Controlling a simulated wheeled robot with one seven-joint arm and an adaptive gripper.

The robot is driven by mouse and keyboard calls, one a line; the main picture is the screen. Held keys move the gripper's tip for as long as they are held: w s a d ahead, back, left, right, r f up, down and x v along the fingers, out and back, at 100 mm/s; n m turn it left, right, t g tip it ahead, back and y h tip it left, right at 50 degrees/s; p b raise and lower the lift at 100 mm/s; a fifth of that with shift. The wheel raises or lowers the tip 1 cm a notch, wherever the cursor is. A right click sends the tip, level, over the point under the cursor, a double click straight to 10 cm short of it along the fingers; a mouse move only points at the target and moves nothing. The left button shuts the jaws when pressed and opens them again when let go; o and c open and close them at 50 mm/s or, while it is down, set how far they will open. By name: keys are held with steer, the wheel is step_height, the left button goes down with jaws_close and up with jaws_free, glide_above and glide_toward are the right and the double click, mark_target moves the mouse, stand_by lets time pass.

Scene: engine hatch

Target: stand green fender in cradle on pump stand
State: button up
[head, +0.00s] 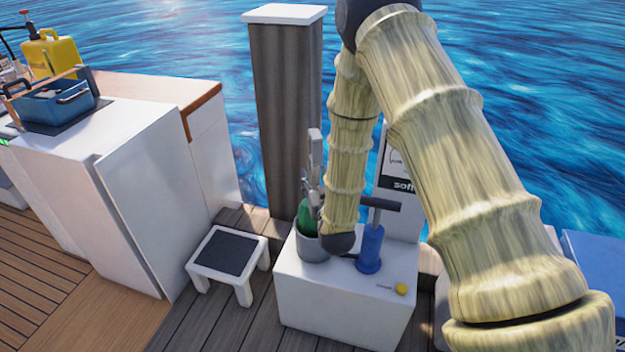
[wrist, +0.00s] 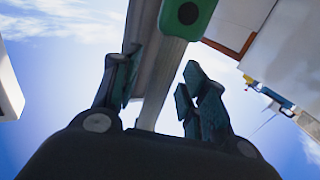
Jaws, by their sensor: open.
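The green fender (head: 304,216) stands in the round grey cradle (head: 309,246) on the white pump stand (head: 335,293). It looks roughly upright, and its lower part is hidden inside the cradle. My arm hides part of its right side. My gripper (head: 313,178) is just above and beside the fender in the head view, partly hidden by my arm.
A blue pump (head: 371,250) with a dark T-handle stands right of the cradle. A yellow knob (head: 401,289) is at the stand's front. A low step stool (head: 228,260) stands left. A wooden post (head: 284,120) rises behind. A white counter (head: 140,170) bears a blue bin (head: 55,108).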

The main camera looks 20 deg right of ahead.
steer(key=shift+s, duration=0.15)
steer(key=shift+s+f, duration=0.1)
steer(key=shift+s, duration=0.25)
steer(key=s, duration=1.1)
steer(key=shift+a, duration=0.4)
